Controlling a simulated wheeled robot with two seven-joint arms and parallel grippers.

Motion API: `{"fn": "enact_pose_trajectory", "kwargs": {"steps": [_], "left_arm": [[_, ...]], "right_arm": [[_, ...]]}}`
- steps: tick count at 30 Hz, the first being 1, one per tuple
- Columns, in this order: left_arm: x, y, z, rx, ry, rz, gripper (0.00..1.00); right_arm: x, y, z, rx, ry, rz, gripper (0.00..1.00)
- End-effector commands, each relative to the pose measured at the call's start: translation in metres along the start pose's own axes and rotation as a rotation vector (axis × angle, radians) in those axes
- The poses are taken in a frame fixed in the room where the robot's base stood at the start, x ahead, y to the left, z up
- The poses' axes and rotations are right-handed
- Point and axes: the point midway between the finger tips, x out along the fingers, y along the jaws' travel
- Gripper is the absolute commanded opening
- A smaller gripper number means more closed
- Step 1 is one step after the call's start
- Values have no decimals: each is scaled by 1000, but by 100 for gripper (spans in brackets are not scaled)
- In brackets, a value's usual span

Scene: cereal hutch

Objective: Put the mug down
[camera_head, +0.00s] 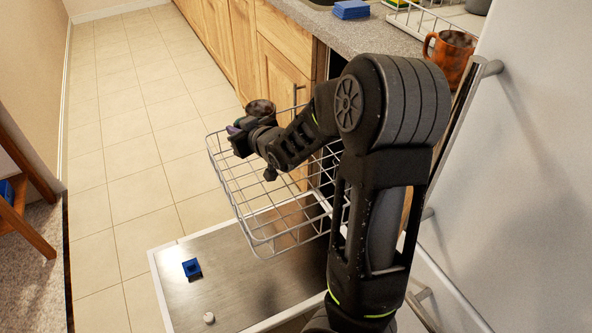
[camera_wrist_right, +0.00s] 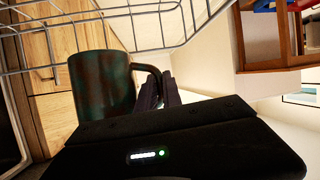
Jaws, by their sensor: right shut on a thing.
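My right gripper (camera_head: 238,135) is over the far left part of a wire dishwasher rack (camera_head: 262,243). It is shut on the handle of a dark mug (camera_head: 261,107), which shows partly behind my arm. In the right wrist view the mug (camera_wrist_right: 100,85) is mottled dark green and brown, with its handle between my fingers (camera_wrist_right: 158,92). Rack wires (camera_wrist_right: 140,55) cross near it there; I cannot tell whether the mug touches them. My left gripper is not in view.
The open dishwasher door (camera_head: 180,300) bears a small blue block (camera_head: 192,268) and a white round piece (camera_head: 208,318). An orange-brown mug (camera_head: 452,57) stands on the counter (camera_head: 345,38) with blue sponges (camera_head: 351,10). A wooden chair (camera_head: 25,210) is at left. The tiled floor (camera_head: 130,130) is clear.

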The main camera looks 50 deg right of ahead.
Motion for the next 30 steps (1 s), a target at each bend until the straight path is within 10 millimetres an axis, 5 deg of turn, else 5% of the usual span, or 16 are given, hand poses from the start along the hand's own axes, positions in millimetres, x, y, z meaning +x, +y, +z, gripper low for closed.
{"fn": "enact_pose_trajectory", "kwargs": {"steps": [10,22,30], "left_arm": [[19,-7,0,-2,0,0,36],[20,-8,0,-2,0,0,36],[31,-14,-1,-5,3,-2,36]], "right_arm": [[21,-4,52,-2,-3,0,0],[24,-4,58,-1,1,0,0],[37,-6,89,-1,0,0,0]]}}
